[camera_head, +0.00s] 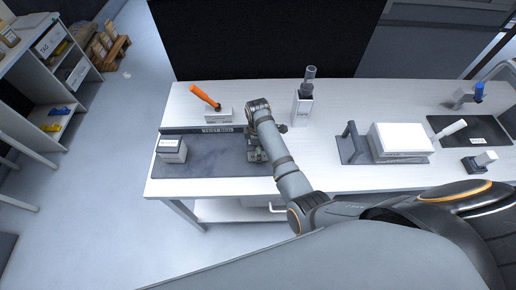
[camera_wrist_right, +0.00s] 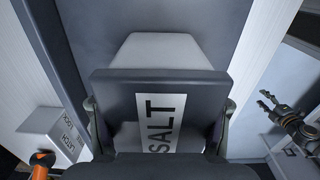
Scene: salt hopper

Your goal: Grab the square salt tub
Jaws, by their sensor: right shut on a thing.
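The square salt tub (camera_wrist_right: 160,122) fills the middle of the right wrist view, with a dark top, a white SALT label and a pale part beyond it. My right gripper (camera_wrist_right: 157,130) has a finger on each side of it and is shut on it. In the head view my right gripper (camera_head: 257,152) is at the right end of the dark mat; its wrist hides most of the tub. My left gripper (camera_wrist_right: 266,99) shows at the right of the right wrist view, low by the table front, fingers apart and empty. It is not in the head view.
A grey bottle-like device (camera_head: 304,100) stands behind my wrist.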

